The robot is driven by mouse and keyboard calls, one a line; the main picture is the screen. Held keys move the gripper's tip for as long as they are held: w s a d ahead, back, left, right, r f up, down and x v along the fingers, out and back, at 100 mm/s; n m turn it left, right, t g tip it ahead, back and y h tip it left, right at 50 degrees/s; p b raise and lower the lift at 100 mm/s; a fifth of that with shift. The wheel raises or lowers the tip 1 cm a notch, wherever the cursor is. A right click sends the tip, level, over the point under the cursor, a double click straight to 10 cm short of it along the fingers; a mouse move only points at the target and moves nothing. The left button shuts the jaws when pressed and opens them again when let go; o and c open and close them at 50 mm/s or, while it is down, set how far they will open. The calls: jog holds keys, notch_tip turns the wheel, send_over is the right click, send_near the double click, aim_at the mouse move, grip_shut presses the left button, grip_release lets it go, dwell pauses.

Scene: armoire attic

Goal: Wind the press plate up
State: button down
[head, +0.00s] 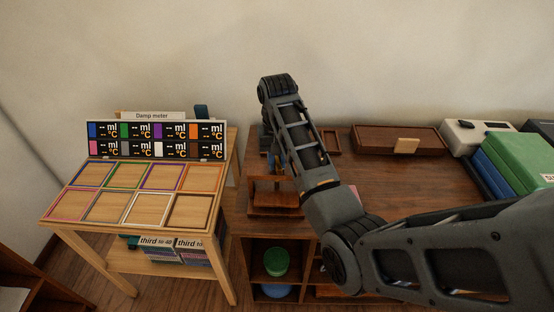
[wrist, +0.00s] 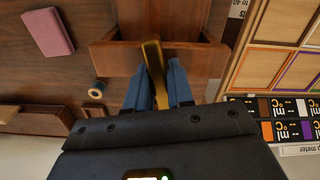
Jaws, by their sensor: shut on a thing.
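The wooden press (head: 275,203) stands at the left end of the brown cabinet top in the head view, partly hidden by my arm. In the wrist view its wooden frame (wrist: 200,58) fills the upper middle. A brass bar (wrist: 152,52), which looks like its winding handle, stands out from the frame. My gripper (wrist: 157,80) has its blue fingers on either side of the brass bar and is shut on it. The height of the press plate cannot be made out. In the head view my arm hides most of the gripper.
A damp meter table (head: 133,207) with coloured frames and a display stands left of the cabinet. A wooden box (head: 372,137) lies at the cabinet's back. Green and blue boxes (head: 522,157) are at the right. A pink block (wrist: 47,32) and a small spool (wrist: 96,90) lie near the press.

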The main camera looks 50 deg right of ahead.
jog(key=n, duration=0.4)
jog(key=shift+r+n, duration=0.1)
jog(key=shift+n, duration=0.2)
jog(key=n, duration=0.3)
jog(key=shift+n, duration=0.4)
jog(key=n, duration=0.3)
jog(key=shift+w+n, duration=0.1)
jog(key=shift+n, duration=1.9)
jog(key=c, duration=1.1)
grip_release()
